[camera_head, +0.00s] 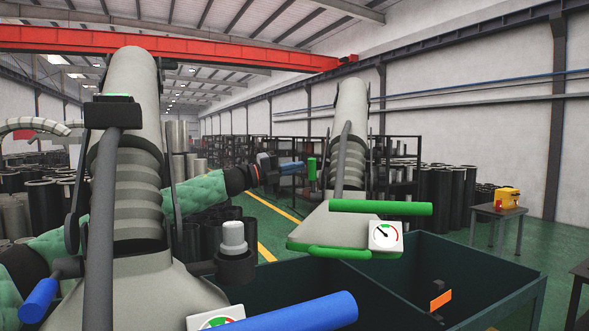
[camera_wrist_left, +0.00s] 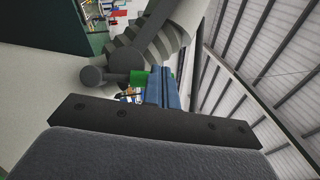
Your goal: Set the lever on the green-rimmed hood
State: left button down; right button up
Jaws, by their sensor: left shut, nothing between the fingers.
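The green-rimmed hood (camera_head: 325,228) hangs at centre right in the head view, with a green bar and a green lower rim at its front. Its lever shows a short green grip (camera_head: 311,168) standing upright left of the grey duct. My left gripper (camera_head: 298,167), with blue fingers, is shut and empty just left of that grip. In the left wrist view the green grip (camera_wrist_left: 138,77) is beside the blue fingers (camera_wrist_left: 161,90), partly hidden; I cannot tell whether they touch. A dark round pivot (camera_wrist_left: 92,75) shows beside it. My right gripper is not in view.
A nearer hood (camera_head: 150,285) with a blue bar (camera_head: 300,312) and a blue-gripped lever (camera_head: 40,298) fills the left. A round dial (camera_head: 385,235) sits on the green-rimmed hood. Dark open bins (camera_head: 505,290) stand below. A small table (camera_head: 498,213) is at far right.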

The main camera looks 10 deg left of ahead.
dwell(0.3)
pick_arm(q)
jog(key=s+a+f+n+y+b, duration=0.1)
jog(key=s+a+b, duration=0.3)
jog(key=s, duration=0.2)
jog(key=s+a+f+n+b, duration=0.1)
jog(key=s+a+f+b, duration=0.1)
jog(key=s+a+b, duration=0.3)
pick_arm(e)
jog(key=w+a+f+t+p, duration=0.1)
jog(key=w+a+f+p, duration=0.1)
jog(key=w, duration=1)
pick_arm(q)
jog(key=w+p+x, duration=0.1)
jog(key=p+x, duration=0.7)
jog(key=x, duration=0.5)
jog(key=shift+w+r, duration=0.25)
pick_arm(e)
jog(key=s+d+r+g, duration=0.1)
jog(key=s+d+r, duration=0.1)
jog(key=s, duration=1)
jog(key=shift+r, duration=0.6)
